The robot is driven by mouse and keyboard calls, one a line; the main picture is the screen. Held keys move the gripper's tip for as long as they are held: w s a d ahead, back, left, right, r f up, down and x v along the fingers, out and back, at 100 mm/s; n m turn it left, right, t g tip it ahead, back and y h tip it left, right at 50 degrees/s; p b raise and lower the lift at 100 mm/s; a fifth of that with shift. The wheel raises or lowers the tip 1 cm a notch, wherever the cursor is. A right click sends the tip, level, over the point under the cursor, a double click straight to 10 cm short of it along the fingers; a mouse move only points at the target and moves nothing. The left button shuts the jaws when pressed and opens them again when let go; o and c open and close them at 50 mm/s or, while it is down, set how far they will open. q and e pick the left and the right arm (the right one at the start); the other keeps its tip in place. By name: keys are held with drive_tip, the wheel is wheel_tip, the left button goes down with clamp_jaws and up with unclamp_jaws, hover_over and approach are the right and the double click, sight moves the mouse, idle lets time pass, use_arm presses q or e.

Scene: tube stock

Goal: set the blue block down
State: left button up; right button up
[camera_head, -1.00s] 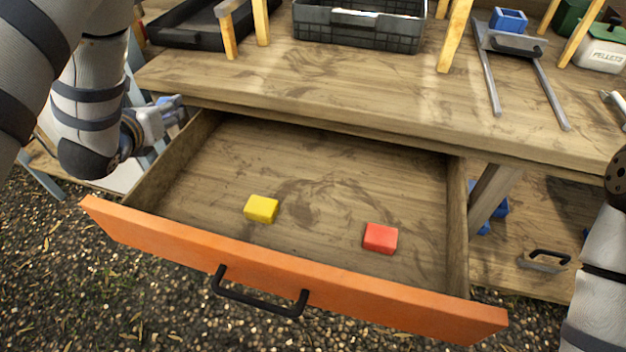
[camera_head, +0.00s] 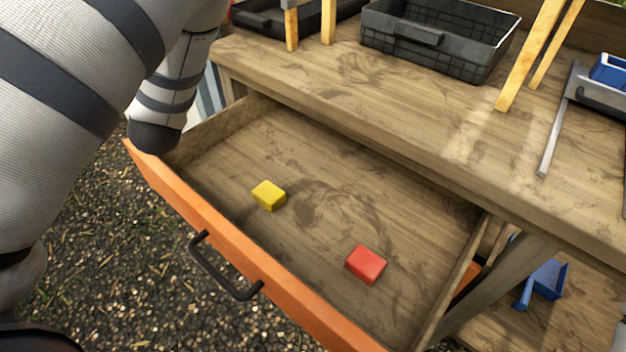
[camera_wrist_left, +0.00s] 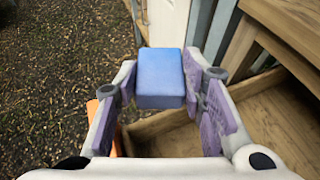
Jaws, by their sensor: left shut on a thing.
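The blue block (camera_wrist_left: 160,78) is in the left wrist view, between the fingers of my left gripper (camera_wrist_left: 165,95), which is shut on it. Below it in that view is a corner of the open wooden drawer (camera_wrist_left: 165,125). In the head view my left arm comes in from the left, and its gripper and the blue block are hidden behind the arm. My right gripper is not in view.
The open drawer has an orange front (camera_head: 215,235) with a black handle (camera_head: 222,270). Inside lie a yellow block (camera_head: 269,195) and a red block (camera_head: 366,264), apart, with bare wood around them. A black crate (camera_head: 440,38) stands on the bench (camera_head: 380,95).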

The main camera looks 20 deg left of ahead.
use_arm(q)
drive_tip(key=w+d+f, duration=0.1)
drive_tip(key=d+f, duration=0.3)
drive_tip(key=w+d+f+b, duration=0.1)
drive_tip(key=w+d+f, duration=0.1)
drive_tip(key=d+f, duration=0.2)
drive_tip(key=w+d+f, duration=0.2)
drive_tip(key=d+f, duration=0.2)
drive_tip(key=d, duration=0.1)
drive_tip(key=shift+f, duration=0.35)
drive_tip(key=shift+w+a+f+b, duration=0.1)
drive_tip(key=shift+f+b, duration=0.2)
drive_tip(key=shift+r, duration=0.1)
drive_tip(key=shift+f+b, duration=0.3)
drive_tip(key=shift+f, duration=0.35)
drive_tip(key=o, duration=1.1)
drive_tip(key=shift+r, duration=0.1)
drive_tip(key=shift+o, duration=0.2)
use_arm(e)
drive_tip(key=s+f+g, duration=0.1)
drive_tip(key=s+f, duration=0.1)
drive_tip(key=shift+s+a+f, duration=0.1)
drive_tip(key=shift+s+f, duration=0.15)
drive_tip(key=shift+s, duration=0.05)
